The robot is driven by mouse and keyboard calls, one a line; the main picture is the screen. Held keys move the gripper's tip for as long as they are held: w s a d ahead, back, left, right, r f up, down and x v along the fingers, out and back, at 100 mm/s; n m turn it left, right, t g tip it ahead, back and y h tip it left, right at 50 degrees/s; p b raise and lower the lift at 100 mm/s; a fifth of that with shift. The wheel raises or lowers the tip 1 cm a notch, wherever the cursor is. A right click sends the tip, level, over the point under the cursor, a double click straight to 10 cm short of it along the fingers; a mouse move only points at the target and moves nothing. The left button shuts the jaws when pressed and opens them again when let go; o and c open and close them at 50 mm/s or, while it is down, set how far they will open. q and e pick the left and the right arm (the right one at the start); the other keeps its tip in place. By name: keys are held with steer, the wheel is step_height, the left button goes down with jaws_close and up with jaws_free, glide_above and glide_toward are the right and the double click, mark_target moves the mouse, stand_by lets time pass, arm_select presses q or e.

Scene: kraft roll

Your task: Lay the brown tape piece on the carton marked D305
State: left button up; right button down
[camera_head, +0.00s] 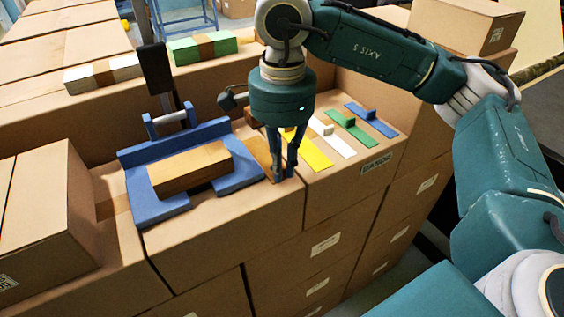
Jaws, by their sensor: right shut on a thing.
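My right gripper (282,174) points down between the blue cradle and the row of coloured tape pieces. It is shut on the brown tape piece (258,153), whose flat strip shows just left of the fingers. The fingers hide the grip, and I cannot tell whether the strip touches the surface beneath. A small brown carton (190,168) lies in the blue cradle (153,208), left of the gripper. I can read no D305 mark on any carton. My left gripper is not in view.
Yellow (315,154), white (336,142), green (352,129) and blue (372,120) tape pieces lie right of the gripper. Behind are a white carton (82,80) and a green carton (184,51), both brown-banded. A dark post (155,68) stands behind the cradle. A large carton (45,215) stands at left.

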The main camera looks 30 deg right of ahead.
steer(key=shift+f, duration=0.2)
steer(key=c, duration=1.8)
jaws_free()
steer(key=shift+r, duration=0.1)
